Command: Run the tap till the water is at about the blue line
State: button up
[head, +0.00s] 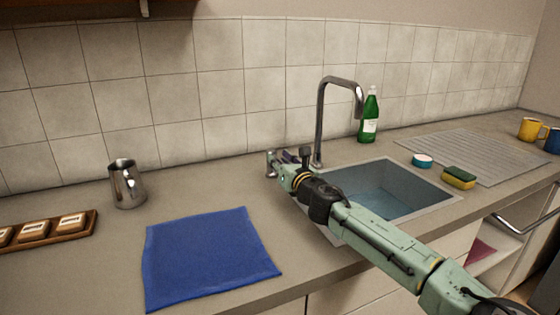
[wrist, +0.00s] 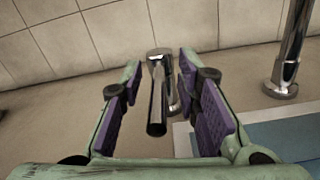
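The chrome tap spout (head: 321,120) rises behind the sink and bends over it; no stream shows under its mouth. The sink (head: 448,197) is grey, with bluish water (head: 372,199) low in it. I cannot make out a blue line; my arm covers part of the sink. The tap's lever (wrist: 157,105) stands left of the spout on a metal base and points toward the wrist camera. My gripper (head: 284,158) is at the lever. In the wrist view my gripper (wrist: 160,66) is open, its purple pads on either side of the lever with gaps visible.
A blue cloth (head: 208,258) and a metal jug (head: 126,184) are left of the sink. A green bottle (head: 369,115) stands behind it. A sponge (head: 458,178) and a blue-white round item (head: 422,160) lie right, by the drainer (head: 480,150). Mugs (head: 531,129) stand far right.

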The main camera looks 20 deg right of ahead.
jog(key=shift+s, duration=0.1)
jog(key=s, duration=1.1)
jog(key=shift+s+d, duration=0.25)
jog(key=shift+s, duration=0.15)
